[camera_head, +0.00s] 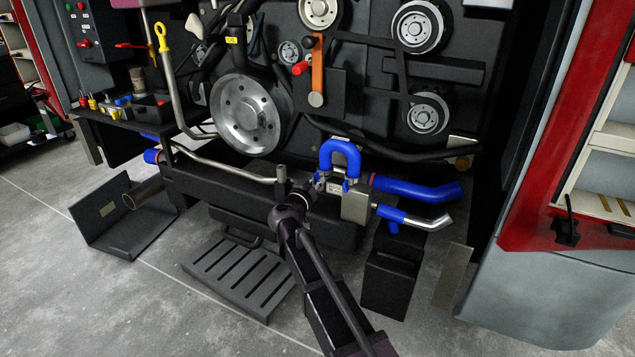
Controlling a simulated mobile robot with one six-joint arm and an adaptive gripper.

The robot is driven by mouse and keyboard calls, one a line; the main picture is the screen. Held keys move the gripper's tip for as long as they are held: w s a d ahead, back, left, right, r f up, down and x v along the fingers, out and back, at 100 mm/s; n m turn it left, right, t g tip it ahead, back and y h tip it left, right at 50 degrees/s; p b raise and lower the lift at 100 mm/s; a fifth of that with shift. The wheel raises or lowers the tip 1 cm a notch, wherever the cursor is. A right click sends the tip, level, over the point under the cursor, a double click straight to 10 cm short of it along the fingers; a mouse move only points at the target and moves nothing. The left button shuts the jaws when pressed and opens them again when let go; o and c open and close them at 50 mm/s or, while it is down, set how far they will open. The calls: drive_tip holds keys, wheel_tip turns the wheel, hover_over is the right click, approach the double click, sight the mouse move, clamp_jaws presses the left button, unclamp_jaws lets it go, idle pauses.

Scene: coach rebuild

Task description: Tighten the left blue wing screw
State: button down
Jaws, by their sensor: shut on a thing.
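A blue U-shaped hose (340,150) arches over a small metal block on the engine's lower front. The left blue wing screw (318,178) shows as a small bit of blue at the hose's left foot, mostly hidden by my gripper. A second blue wing screw (346,185) sits at the hose's right foot, clear of my gripper. My gripper (309,189) reaches up from below and is shut at the left wing screw; the exact contact between fingers and wings is too small to see.
A blue pipe (415,188) and a blue-sleeved metal pipe (415,218) extend right of the block. A bent metal pipe (225,168) comes in from the left. A slotted step (240,276) lies on the floor left of my arm. A black box (390,285) stands right.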

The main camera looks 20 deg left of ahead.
drive_tip(key=shift+m, duration=0.3)
drive_tip(key=c, duration=0.8)
unclamp_jaws()
drive_tip(key=shift+o, duration=0.2)
drive_tip(key=shift+s, duration=0.1)
drive_tip(key=s, duration=1.1)
drive_tip(key=shift+s+a, duration=0.4)
drive_tip(key=shift+a, duration=0.05)
